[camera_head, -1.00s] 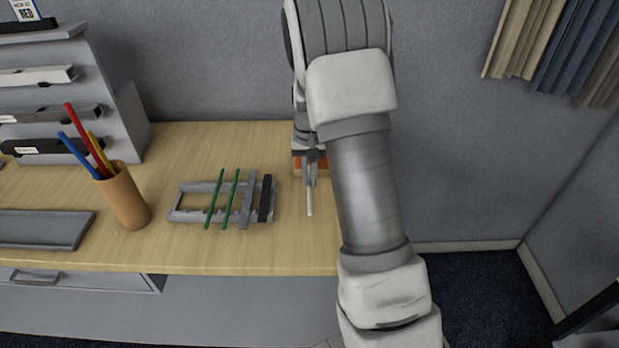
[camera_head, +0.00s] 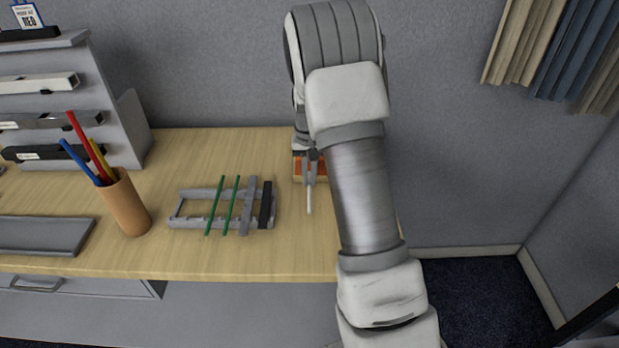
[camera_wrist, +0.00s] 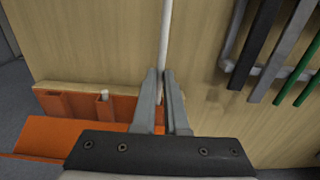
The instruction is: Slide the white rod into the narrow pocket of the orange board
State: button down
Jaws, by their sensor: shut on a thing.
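The white rod (camera_head: 309,201) is held by my gripper (camera_head: 311,178) at the right part of the table, its free end pointing toward the front edge. In the wrist view, my gripper (camera_wrist: 160,76) is shut on the white rod (camera_wrist: 165,35), which runs from the fingertips to the top of the picture. The orange board (camera_head: 299,168) is largely hidden behind my arm. In the wrist view, the orange board (camera_wrist: 45,136) lies left of and behind the fingers, with recesses along its edge and a small white piece (camera_wrist: 104,94) in one.
A grey rack (camera_head: 182,216) with two green rods (camera_head: 231,207), a grey bar and a black bar (camera_head: 265,205) stands left of the gripper. A brown cup (camera_head: 127,205) of coloured sticks, a grey tray (camera_head: 40,234) and a shelf stand (camera_head: 125,130) are farther left.

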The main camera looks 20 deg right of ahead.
aim_at(310, 199)
jog(key=shift+w+d+p, duration=0.15)
jog(key=shift+w+d, duration=0.1)
jog(key=shift+w, duration=0.35)
jog(key=shift+w+d+p, duration=0.2)
jog(key=shift+w+d, duration=0.05)
jog(key=shift+w, duration=0.4)
jog(key=shift+w+d+p, duration=0.15)
jog(key=shift+w+d, duration=0.1)
jog(key=shift+w, duration=0.35)
jog(key=shift+s+a, duration=0.1)
jog(key=shift+s, duration=0.1)
jog(key=shift+s+a+b, duration=0.3)
jog(key=shift+s+a, duration=0.3)
jog(key=shift+s, duration=0.85)
jog(key=shift+s+a+b, duration=0.35)
jog(key=shift+s+a, duration=0.25)
jog(key=shift+s, duration=0.85)
jog(key=shift+s+a+b, duration=0.3)
jog(key=shift+s+a, duration=0.3)
jog(key=shift+s, duration=0.85)
jog(key=shift+w+d+p, duration=0.2)
jog(key=shift+w+d, duration=0.15)
jog(key=shift+w, duration=0.55)
jog(key=shift+w+d+p, duration=0.2)
jog(key=shift+w+d, duration=0.2)
jog(key=shift+w, duration=0.45)
jog(key=shift+w+d+p, duration=0.2)
jog(key=shift+w+d, duration=0.15)
jog(key=shift+w, duration=0.55)
